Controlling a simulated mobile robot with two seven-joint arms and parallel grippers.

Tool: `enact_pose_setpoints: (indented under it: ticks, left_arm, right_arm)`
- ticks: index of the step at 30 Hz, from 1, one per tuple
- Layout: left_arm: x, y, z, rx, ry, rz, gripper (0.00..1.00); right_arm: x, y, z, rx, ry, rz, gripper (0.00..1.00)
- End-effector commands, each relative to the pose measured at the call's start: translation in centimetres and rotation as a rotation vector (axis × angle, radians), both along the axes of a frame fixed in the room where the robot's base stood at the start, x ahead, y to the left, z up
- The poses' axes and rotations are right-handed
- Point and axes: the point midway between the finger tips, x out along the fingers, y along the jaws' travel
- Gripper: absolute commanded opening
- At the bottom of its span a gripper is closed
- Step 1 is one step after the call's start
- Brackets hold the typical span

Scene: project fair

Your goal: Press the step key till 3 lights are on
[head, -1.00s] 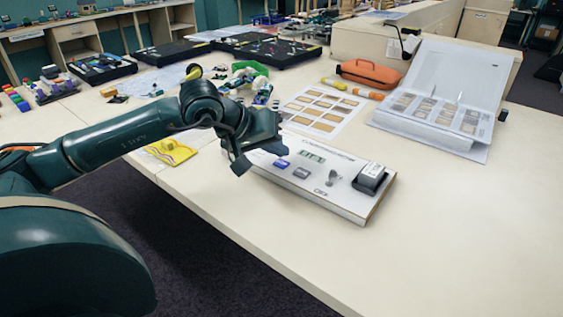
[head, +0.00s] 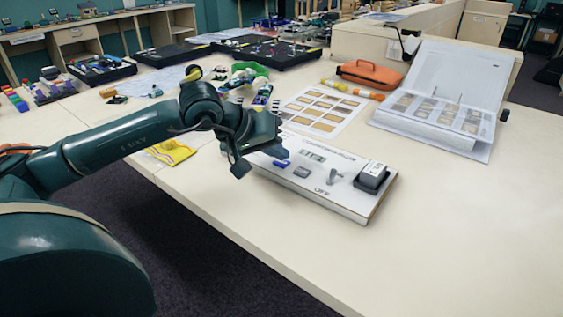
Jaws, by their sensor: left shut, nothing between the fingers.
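A white control box (head: 345,205) lies on the table in the middle of the head view. Its top has a small row of lights (head: 313,156), too small to tell how many are lit. Below it are a blue key (head: 281,163) and a grey key (head: 302,172). A metal toggle (head: 333,177) and a black switch block (head: 371,178) sit further right. My left gripper (head: 241,168) is shut and empty, at the box's left end, left of the blue key. It hides that end of the box; I cannot tell whether it touches it. My right gripper is not in view.
A yellow packet (head: 171,152) lies left of the box. Behind it are a sheet of cards (head: 322,110), an orange case (head: 370,73) and an open binder (head: 435,137). The table's front edge runs close by the box. The right side of the table is clear.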

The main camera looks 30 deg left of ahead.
Motion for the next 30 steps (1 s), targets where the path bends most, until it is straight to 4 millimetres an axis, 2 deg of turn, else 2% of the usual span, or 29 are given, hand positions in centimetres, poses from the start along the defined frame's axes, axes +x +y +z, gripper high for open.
enact_pose_setpoints:
  ticks: [16, 25, 30]
  left_arm:
    - [-0.02, 0.01, -0.59, 0.001, 0.001, 0.000, 0.00]
    - [-0.02, 0.00, -0.46, 0.001, 0.001, 0.000, 0.00]
    - [-0.01, 0.01, 0.24, 0.001, 0.001, 0.000, 0.00]
  right_arm:
    - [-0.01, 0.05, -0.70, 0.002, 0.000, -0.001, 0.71]
    - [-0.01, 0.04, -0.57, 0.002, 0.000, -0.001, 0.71]
    - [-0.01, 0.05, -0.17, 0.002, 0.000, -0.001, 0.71]
